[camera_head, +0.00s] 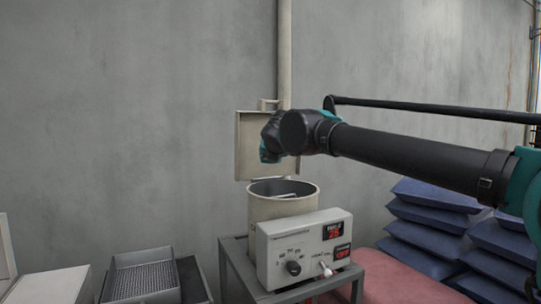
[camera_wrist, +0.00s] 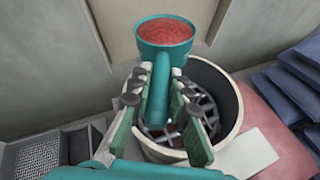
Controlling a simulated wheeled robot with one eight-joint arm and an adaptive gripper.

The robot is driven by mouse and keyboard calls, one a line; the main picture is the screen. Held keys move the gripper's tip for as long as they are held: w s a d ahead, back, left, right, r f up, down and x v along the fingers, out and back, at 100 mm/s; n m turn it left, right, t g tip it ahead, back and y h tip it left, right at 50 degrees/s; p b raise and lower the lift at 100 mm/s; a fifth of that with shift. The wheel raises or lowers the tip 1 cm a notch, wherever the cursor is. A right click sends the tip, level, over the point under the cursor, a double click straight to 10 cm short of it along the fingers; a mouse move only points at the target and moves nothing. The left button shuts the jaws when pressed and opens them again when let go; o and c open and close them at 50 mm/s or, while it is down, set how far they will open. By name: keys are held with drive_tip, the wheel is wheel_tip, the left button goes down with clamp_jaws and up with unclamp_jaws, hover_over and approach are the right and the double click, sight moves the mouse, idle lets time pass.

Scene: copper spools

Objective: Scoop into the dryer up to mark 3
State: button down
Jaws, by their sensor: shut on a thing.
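A teal scoop (camera_wrist: 165,30) shows in the wrist view, its bowl full of reddish granules. My gripper (camera_wrist: 153,93) is shut on the scoop's handle (camera_wrist: 159,88), with fingers on both sides. The bowl is upright, above the far rim of the dryer. The dryer (camera_head: 272,210) is a cream round drum, open at the top, with its square lid (camera_head: 249,133) raised behind it. In the wrist view the dryer (camera_wrist: 233,88) holds a metal grate, with some reddish material below. I cannot make out the marks.
A control box (camera_head: 300,250) with a knob, a switch and red displays fronts the dryer on a grey stand. A mesh tray (camera_head: 143,278) stands at lower left. Blue sacks (camera_head: 425,232) are stacked at right by a reddish surface (camera_head: 392,285). A vertical pipe (camera_head: 285,50) runs behind the lid.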

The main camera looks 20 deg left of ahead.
drive_tip(key=w+d+f+m+t+y, duration=0.2)
drive_tip(key=d+f+m+y, duration=0.2)
drive_tip(key=m, duration=1.4)
drive_tip(key=shift+f+t+y, duration=0.4)
drive_tip(key=shift+f+y, duration=1.3)
drive_tip(key=shift+f, duration=0.55)
drive_tip(key=shift+s+d, duration=0.15)
drive_tip(key=shift+s, duration=0.05)
